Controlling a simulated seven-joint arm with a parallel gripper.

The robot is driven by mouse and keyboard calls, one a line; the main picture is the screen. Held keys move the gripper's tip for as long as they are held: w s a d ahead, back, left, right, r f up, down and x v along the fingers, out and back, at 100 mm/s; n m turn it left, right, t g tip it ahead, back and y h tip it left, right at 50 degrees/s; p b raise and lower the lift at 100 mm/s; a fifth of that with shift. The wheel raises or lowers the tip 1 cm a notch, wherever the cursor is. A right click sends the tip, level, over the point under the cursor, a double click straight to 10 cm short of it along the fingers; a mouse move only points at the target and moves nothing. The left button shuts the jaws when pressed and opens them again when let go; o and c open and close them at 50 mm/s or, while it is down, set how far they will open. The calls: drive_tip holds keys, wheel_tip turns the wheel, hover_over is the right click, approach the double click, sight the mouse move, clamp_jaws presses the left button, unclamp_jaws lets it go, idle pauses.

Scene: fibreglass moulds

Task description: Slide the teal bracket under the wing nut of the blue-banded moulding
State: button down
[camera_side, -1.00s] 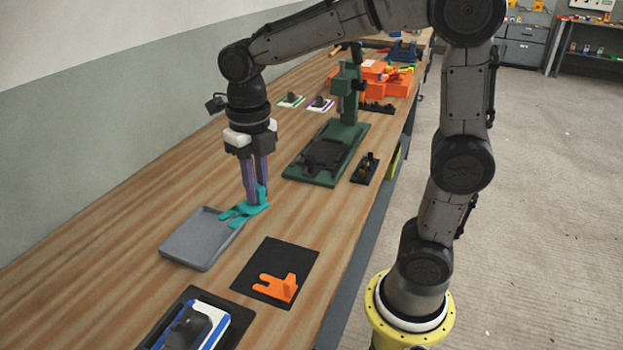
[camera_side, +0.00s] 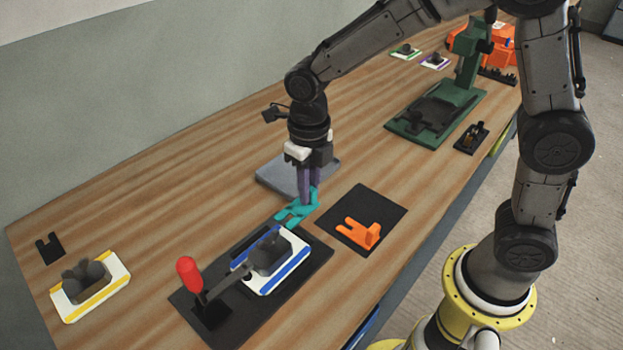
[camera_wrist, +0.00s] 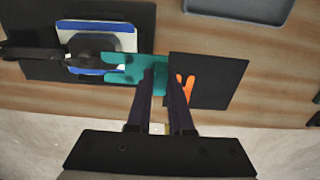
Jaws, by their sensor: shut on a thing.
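My gripper (camera_side: 311,197) is shut on the teal bracket (camera_side: 293,215) by its upright tab. In the wrist view my gripper (camera_wrist: 160,76) holds the teal bracket (camera_wrist: 120,75) with its forked prongs facing left. The prongs reach the edge of the blue-banded moulding (camera_side: 288,276), which also shows in the wrist view (camera_wrist: 90,26). It is white with blue bands and lies on a black base plate (camera_side: 235,321). A dark grey raised part (camera_side: 269,253) sits on its middle; I cannot make out the wing nut separately. Contact between prongs and moulding is unclear.
A red-handled lever (camera_side: 189,272) stands on the base plate, its arm reaching over the moulding. An orange bracket (camera_side: 362,233) lies on a black mat (camera_side: 385,201) to the right. A grey tray (camera_side: 270,175) is behind. A yellow-banded moulding (camera_side: 90,287) stands at left.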

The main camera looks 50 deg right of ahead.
drive_tip(key=shift+a+f, duration=0.35)
drive_tip(key=shift+f, duration=0.55)
drive_tip(key=shift+a+f, duration=0.3)
drive_tip(key=shift+f, duration=0.6)
drive_tip(key=shift+f, duration=0.2)
drive_tip(key=shift+a, duration=2.4)
idle(0.9)
drive_tip(key=shift+f, duration=0.1)
idle(0.5)
drive_tip(key=c, duration=0.7)
unclamp_jaws()
drive_tip(key=shift+c, duration=0.2)
